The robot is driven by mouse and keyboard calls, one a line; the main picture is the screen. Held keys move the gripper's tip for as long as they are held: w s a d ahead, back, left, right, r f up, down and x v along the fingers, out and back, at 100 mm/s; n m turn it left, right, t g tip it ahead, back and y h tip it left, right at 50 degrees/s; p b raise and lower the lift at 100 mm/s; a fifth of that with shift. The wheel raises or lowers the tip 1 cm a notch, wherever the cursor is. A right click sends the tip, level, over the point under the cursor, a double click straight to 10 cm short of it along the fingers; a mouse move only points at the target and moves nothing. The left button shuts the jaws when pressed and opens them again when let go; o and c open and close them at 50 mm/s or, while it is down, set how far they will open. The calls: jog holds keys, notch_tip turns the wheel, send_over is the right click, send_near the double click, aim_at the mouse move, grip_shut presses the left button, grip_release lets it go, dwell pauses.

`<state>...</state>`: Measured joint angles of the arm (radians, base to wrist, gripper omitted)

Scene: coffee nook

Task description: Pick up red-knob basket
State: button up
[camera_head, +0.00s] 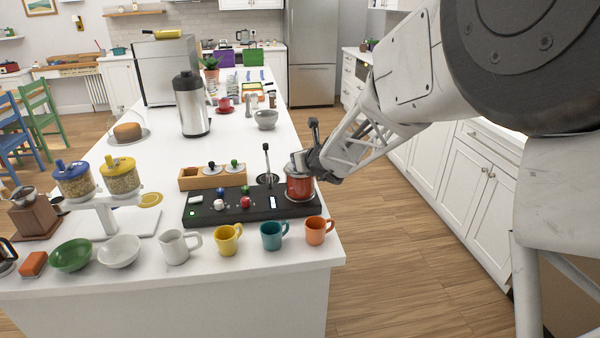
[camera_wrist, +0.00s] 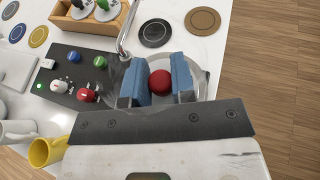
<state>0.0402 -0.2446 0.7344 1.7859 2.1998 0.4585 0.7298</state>
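A red round knob (camera_wrist: 160,83), which appears to top the red-knob basket, sits between my gripper's two blue-padded fingers in the wrist view. Below the knob is a round, clear or grey rim (camera_wrist: 203,84). In the head view my gripper (camera_head: 313,163) is at the top of a red-filled jar (camera_head: 300,187) at the right end of the black board (camera_head: 262,213). The knob is hidden there, and the basket's body cannot be made out.
The board also carries white, blue, green and red knobs (camera_head: 245,202). A thin metal post (camera_head: 267,160) stands close left of the jar. A wooden box (camera_head: 212,178) is behind the board. Several mugs (camera_head: 272,235) line the front edge. The counter's right edge is close.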

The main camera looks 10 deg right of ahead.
grip_shut()
jog(key=shift+r, duration=5)
